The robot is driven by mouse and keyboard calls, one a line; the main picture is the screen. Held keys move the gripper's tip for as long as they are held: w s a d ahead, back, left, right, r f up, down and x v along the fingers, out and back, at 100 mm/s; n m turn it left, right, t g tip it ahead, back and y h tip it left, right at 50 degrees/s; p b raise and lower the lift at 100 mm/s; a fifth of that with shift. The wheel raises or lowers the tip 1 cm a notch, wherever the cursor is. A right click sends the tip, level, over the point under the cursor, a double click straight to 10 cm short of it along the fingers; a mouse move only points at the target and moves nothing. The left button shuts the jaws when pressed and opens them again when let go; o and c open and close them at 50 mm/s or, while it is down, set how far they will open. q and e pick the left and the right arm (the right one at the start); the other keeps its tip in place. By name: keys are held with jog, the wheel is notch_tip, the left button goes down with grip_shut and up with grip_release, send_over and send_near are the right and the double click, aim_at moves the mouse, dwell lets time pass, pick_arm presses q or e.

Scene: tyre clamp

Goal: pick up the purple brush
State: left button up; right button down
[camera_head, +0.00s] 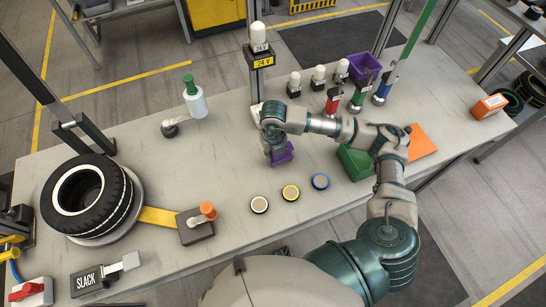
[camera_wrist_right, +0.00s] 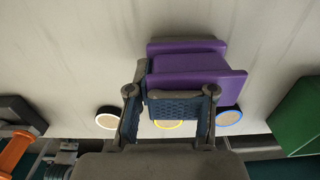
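The purple brush (camera_head: 282,154) is on the grey workbench under my right gripper (camera_head: 272,146), which partly covers it in the head view. In the right wrist view, the brush (camera_wrist_right: 195,68) is a blocky two-level purple shape just beyond the right gripper's fingers (camera_wrist_right: 170,108). The fingers overlap its near side, and one finger stands close to its left edge. The far contact is hidden, so I cannot tell whether the fingers grip it. My left gripper is not in view.
A green block (camera_head: 354,162) stands right of the gripper. Three round discs (camera_head: 290,192) lie in front. The 24 V post (camera_head: 260,62) rises close behind. A purple bin (camera_head: 364,66) and coloured tools stand further back. The tyre (camera_head: 86,196) is at left.

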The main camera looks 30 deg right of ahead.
jog(key=shift+s+d+f, duration=0.15)
jog(key=shift+d+f, duration=0.15)
jog(key=shift+d, duration=0.4)
jog(key=shift+r, duration=0.35)
jog(key=r, duration=0.1)
jog(key=a+r, duration=0.1)
jog(key=shift+a+r, duration=0.1)
jog(key=shift+r, duration=0.3)
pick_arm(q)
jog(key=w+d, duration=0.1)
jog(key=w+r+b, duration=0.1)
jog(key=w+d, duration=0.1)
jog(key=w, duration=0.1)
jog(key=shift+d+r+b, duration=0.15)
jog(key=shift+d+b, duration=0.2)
pick_arm(e)
jog(key=s+a+r, duration=0.1)
jog(key=s+a, duration=0.6)
jog(key=a, duration=0.6)
jog(key=shift+s+r, duration=0.15)
jog(key=shift+r, duration=0.2)
